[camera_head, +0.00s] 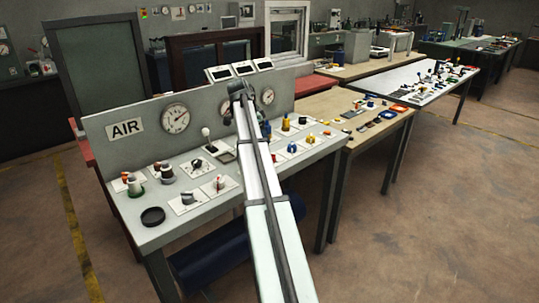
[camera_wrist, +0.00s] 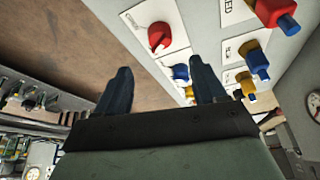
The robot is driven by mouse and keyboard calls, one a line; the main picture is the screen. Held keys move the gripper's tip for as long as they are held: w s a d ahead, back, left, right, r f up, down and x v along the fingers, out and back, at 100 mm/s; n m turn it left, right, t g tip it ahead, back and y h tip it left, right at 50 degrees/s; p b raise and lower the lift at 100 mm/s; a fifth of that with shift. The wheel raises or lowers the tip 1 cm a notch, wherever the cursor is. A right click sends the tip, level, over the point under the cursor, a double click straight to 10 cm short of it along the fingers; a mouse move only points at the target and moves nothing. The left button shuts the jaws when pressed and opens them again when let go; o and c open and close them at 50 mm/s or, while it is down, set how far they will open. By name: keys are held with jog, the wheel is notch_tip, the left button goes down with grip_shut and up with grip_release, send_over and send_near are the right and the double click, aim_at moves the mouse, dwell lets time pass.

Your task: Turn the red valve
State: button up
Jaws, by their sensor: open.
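In the wrist view, a rounded red valve knob (camera_wrist: 158,36) sits on a white plate near the top middle. A second red fitting with a blue end (camera_wrist: 270,10) is at the top right, so I cannot be certain which is the valve meant. My gripper (camera_wrist: 160,66) is open and empty, its two dark fingers spread apart. The red knob lies beyond and between the fingertips in the picture, and no contact shows. In the head view, my arm crosses the panel and the fingers cannot be made out.
Blue-and-yellow valves (camera_wrist: 251,57) stand close by the right finger. The grey AIR panel (camera_head: 105,108) carries gauges (camera_head: 175,118) and several other knobs and levers. A wooden table with tools (camera_head: 365,120) adjoins it on the right. Open floor (camera_head: 450,200) lies at the right.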

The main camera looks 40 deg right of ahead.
jog(key=x, duration=1)
jog(key=shift+d+f, duration=0.1)
jog(key=shift+f, duration=0.25)
